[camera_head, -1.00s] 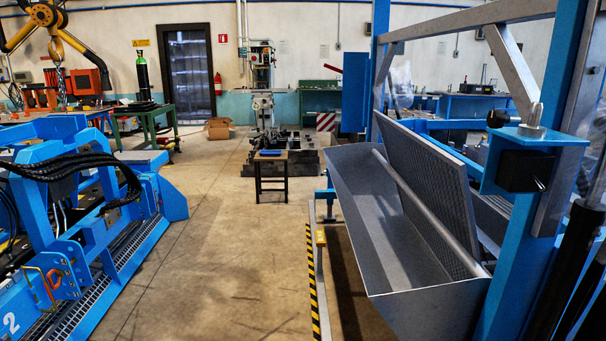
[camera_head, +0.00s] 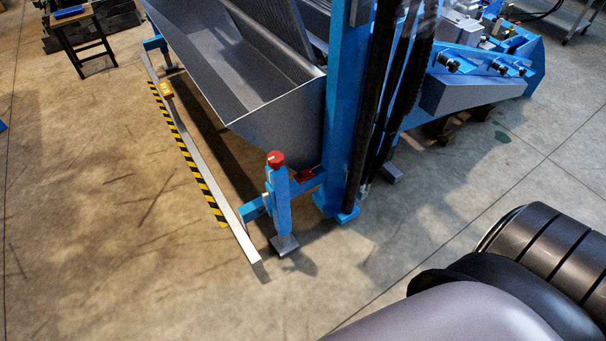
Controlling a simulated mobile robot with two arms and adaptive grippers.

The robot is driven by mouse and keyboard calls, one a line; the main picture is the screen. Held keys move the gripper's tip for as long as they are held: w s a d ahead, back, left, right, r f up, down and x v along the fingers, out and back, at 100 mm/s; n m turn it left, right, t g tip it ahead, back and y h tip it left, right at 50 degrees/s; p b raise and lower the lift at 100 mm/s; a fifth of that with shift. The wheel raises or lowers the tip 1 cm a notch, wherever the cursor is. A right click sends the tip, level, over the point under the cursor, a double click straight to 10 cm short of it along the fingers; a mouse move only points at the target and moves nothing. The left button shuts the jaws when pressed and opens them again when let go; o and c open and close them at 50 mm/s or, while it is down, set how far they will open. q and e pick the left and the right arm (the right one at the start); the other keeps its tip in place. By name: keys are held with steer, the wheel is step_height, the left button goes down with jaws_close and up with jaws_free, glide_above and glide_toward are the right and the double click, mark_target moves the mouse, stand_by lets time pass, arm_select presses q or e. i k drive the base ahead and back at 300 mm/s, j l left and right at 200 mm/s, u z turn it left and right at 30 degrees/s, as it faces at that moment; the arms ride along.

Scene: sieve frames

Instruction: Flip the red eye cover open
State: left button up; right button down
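A red cap (camera_head: 275,159) sits on top of a short blue post (camera_head: 279,203) near the front corner of the machine frame. It looks closed down on the post. Another small red part (camera_head: 306,176) is low beside the post, under the grey trough. I cannot tell for certain which red part is the eye cover. Neither gripper shows. A grey and black rounded part at the lower right looks like my own body, well apart from the post.
A grey metal trough (camera_head: 262,128) hangs above and behind the post. A low rail (camera_head: 216,180) with yellow-black stripes runs along the floor to its left. A blue column (camera_head: 347,120) stands right of it. The concrete floor in front is clear.

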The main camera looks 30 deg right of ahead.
mark_target(301, 177)
steer(key=i+l, duration=0.1)
steer(key=i, duration=1.1)
steer(key=z, duration=1.4)
